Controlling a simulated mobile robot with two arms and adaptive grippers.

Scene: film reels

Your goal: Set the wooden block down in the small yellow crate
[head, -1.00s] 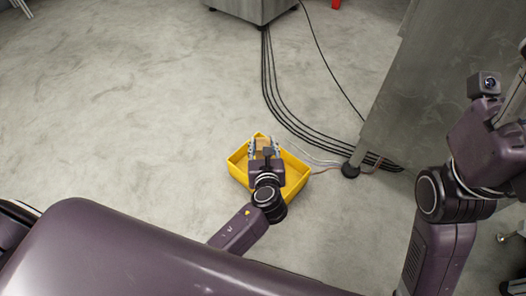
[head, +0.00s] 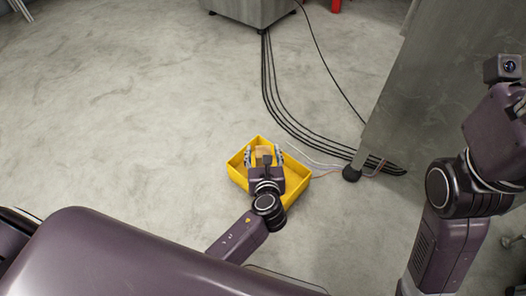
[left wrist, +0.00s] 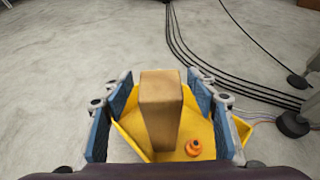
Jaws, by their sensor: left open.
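The small yellow crate (head: 298,186) sits on the floor below my left arm. The wooden block (head: 264,151) stands inside it, toward the far side. The block also shows upright in the left wrist view (left wrist: 161,108), with its lower end at the yellow crate floor (left wrist: 190,132). My left gripper (head: 264,156) is over the crate, open, with one blue-padded finger on each side of the block. Gaps show between both fingers and the block. My right arm shows at the right, but its gripper is out of view.
A small orange object (left wrist: 193,147) lies in the crate, right of the block. Black cables (head: 283,110) run over the floor behind the crate to a grey cabinet (head: 425,100) at the right. The floor to the left is clear.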

